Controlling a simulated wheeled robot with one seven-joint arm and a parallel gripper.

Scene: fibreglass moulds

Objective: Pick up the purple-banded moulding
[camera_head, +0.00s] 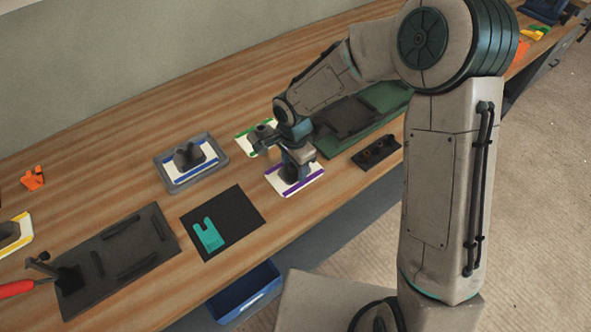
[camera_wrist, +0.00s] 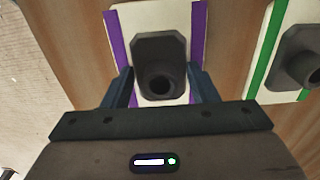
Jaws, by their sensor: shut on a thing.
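The purple-banded moulding is a white plate with purple side bands (camera_head: 313,176) and a dark grey block with a round spout in its middle; it also shows in the wrist view (camera_wrist: 158,50). My gripper (camera_head: 295,172) points down over it near the table's front edge. In the wrist view my gripper's two dark fingers (camera_wrist: 162,88) stand either side of the block, shut on the moulding. My gripper hides part of it in the head view. Whether it touches the table I cannot tell.
A green-banded moulding (camera_head: 245,137) lies close behind; a blue-banded one sits in a grey tray (camera_head: 164,178) to the left. A dark block with holes (camera_head: 365,162) and a green tray (camera_head: 388,97) are to the right. A black mat (camera_head: 243,207) holds a teal piece (camera_head: 208,236).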

